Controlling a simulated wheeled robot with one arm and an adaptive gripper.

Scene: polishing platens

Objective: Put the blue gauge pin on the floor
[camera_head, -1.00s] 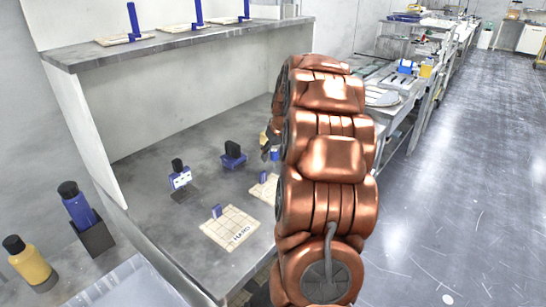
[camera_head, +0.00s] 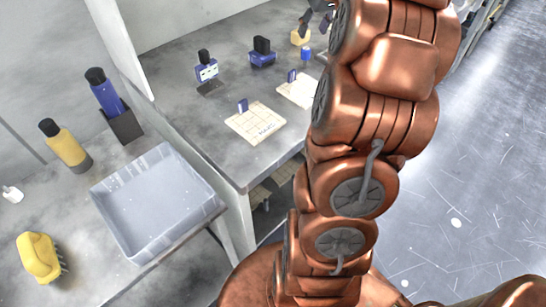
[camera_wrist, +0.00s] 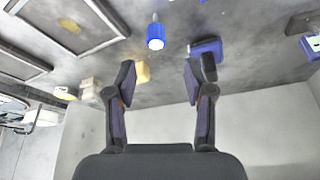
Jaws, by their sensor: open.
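A small blue cylinder (camera_head: 306,54), which looks like the blue gauge pin, stands on the grey bench beside a yellow block (camera_head: 300,37). In the wrist view the blue pin (camera_wrist: 156,36) shows a pale round end and a thin stem, beyond my fingertips. My gripper (camera_wrist: 161,80) is open and empty, with its two dark fingers apart; the pin is not between them. In the head view my gripper (camera_head: 320,18) is partly cut off at the top edge and partly behind my arm. The floor (camera_head: 470,190) is bare at the right.
A blue block with a black grip (camera_head: 262,53) and a blue-white device (camera_head: 206,68) stand nearby. Two pale tiles (camera_head: 255,123) bear small blue pieces. A wall closes off the bench's back.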

